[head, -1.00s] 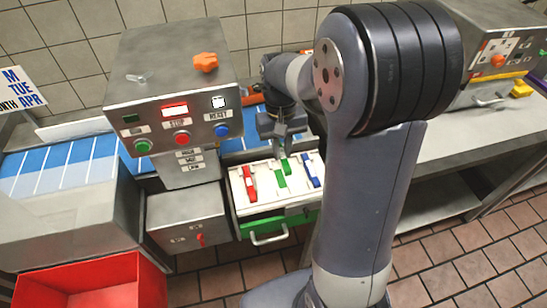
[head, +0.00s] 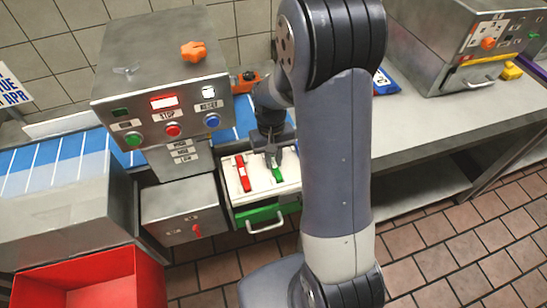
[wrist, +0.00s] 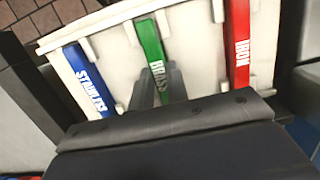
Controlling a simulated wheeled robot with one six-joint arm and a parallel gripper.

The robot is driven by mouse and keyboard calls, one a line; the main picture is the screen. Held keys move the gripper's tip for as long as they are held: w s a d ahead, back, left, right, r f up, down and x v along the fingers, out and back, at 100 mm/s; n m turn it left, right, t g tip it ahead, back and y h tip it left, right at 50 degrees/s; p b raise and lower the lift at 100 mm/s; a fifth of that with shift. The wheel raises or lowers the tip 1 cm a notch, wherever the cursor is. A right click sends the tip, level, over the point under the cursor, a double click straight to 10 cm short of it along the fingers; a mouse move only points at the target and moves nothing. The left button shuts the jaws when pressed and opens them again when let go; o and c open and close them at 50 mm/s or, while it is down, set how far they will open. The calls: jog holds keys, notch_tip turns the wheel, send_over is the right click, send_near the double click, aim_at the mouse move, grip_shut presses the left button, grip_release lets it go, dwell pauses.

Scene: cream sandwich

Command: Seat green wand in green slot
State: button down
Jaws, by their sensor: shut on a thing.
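The green wand (head: 278,175), lettered BRASS in the wrist view (wrist: 149,42), lies lengthwise over the middle of the white tray (head: 259,198). White blocks flank it. My gripper (head: 271,161) is shut on it; in the wrist view the two fingertips (wrist: 160,84) straddle its middle. The green slot under it is hidden, and I cannot tell how deep the wand sits. The red wand (head: 242,173), lettered IRON, lies to the left in the head view.
The tray sits on a green drawer with a handle (head: 265,222). A steel control box (head: 165,85) with buttons and an orange knob (head: 193,51) stands close at the left. A red bin (head: 90,285) is at the lower left. The steel counter (head: 430,125) at the right is largely clear.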

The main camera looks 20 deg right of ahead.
aim_at(274, 164)
jog(key=shift+f, duration=0.2)
jog(key=c, duration=1.4)
grip_release()
jog(key=shift+r, duration=0.1)
jog(key=r, duration=0.4)
jog(key=w+r, duration=0.1)
jog(key=r, duration=0.7)
jog(key=shift+w+r+b, duration=0.1)
jog(key=shift+w+b, duration=0.2)
jog(key=shift+w, duration=0.1)
jog(key=f, duration=0.4)
jog(key=s+f, duration=0.1)
jog(key=f, duration=0.7)
jog(key=shift+s+p, duration=0.35)
jog(key=shift+s, duration=0.05)
jog(key=shift+r, duration=1.85)
